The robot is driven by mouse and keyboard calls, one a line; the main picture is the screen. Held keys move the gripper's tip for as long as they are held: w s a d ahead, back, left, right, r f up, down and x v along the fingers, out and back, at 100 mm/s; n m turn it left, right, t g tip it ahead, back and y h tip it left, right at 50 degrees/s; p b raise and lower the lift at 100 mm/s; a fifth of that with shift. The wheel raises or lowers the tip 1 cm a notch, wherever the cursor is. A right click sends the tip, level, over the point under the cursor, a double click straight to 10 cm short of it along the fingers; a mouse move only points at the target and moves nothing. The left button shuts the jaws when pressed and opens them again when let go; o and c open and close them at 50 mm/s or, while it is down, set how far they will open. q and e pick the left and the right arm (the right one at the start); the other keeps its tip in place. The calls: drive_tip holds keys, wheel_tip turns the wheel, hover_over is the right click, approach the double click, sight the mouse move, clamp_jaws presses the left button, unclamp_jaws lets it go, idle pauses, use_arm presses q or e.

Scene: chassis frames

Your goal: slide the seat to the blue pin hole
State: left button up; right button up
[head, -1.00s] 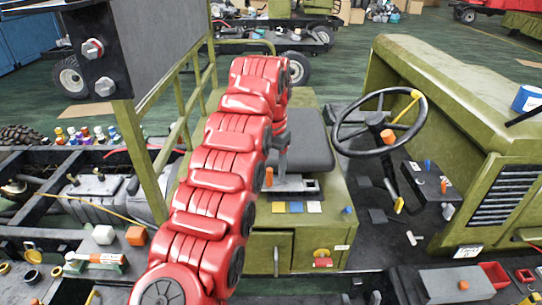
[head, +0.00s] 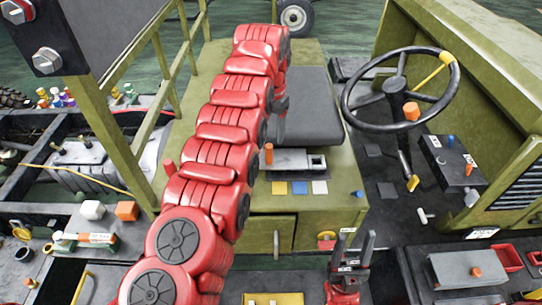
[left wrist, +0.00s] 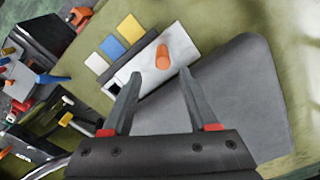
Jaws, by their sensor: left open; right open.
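The dark grey seat (head: 312,108) sits on the green box, with a metal slide plate (head: 292,160) at its front. An upright orange pin (head: 269,153) stands at the plate; it also shows in the left wrist view (left wrist: 163,57). Yellow (head: 279,188), blue (head: 299,187) and white (head: 320,187) squares lie in a row before the plate. My left gripper (head: 281,122) is over the seat, partly hidden by its arm. In the left wrist view its open fingers (left wrist: 160,76) point toward the orange pin, with nothing between them. My right gripper (head: 354,250) is open and empty at the bottom.
A steering wheel (head: 398,88) and dashboard stand right of the seat. A green rail (head: 120,140) rises on the left. A drawer front (head: 268,235) faces me below the squares.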

sight(272, 163)
use_arm(q)
wheel_tip(272, 163, down, 9)
drive_tip(key=shift+f+p, duration=0.15)
drive_tip(key=shift+p, duration=0.45)
drive_tip(key=shift+a, duration=0.1)
clamp_jaws()
drive_tip(key=shift+s+f, duration=0.1)
drive_tip(key=shift+f, duration=0.1)
idle(0.8)
